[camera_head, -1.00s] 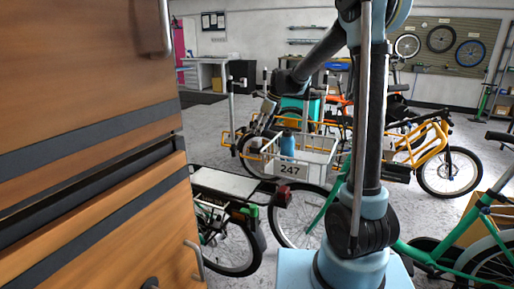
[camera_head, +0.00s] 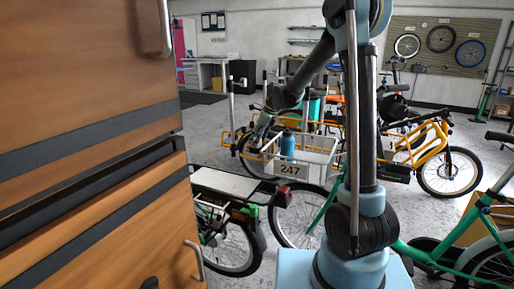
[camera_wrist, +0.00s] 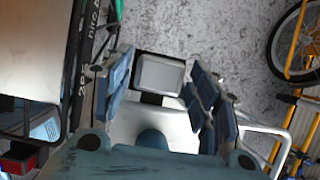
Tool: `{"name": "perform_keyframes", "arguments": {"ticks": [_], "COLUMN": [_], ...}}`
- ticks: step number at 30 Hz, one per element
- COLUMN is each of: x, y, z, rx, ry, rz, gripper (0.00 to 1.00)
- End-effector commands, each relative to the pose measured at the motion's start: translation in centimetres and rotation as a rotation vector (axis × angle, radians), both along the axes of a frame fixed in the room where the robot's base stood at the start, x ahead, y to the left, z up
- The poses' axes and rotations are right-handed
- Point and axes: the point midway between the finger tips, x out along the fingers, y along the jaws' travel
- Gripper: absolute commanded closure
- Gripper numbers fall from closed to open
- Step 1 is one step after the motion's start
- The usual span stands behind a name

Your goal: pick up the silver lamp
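A silver-grey rectangular piece with a dark edge (camera_wrist: 160,74), which looks like the silver lamp, lies between and beyond my fingertips in the wrist view. My gripper (camera_wrist: 158,88) is open, with blue-padded fingers left and right of it and a visible gap on each side. In the head view my gripper (camera_head: 262,130) hangs by the left end of the white front carrier (camera_head: 318,154) of the bike marked 247. I cannot make out the lamp in the head view.
A blue bottle (camera_head: 287,144) stands in the white carrier, close to my gripper. A wooden drawer cabinet (camera_head: 90,200) fills the left. Yellow cargo bikes (camera_head: 432,142) stand behind, and a green-framed bike (camera_head: 475,225) is at right. Grey floor (camera_wrist: 210,35) shows below the gripper.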

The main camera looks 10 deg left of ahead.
Motion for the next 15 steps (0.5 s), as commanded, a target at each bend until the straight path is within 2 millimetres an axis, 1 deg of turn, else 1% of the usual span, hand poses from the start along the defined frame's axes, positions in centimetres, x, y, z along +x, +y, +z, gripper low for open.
{"name": "perform_keyframes", "arguments": {"ticks": [1,2,3,4,12,15], "x": [0.00,0.00,0.00,0.00,0.01,0.01], "y": [0.00,0.00,0.00,0.00,-0.01,0.00], "z": [0.01,0.01,0.01,0.01,0.04,0.36], "rx": [0.000,0.000,0.000,0.000,0.000,0.000], "ry": [0.000,0.000,0.000,0.000,0.000,0.000], "rz": [0.000,0.000,0.000,0.000,0.000,0.000], "gripper": [0.64,0.71,0.80,0.83,0.84,0.84]}}
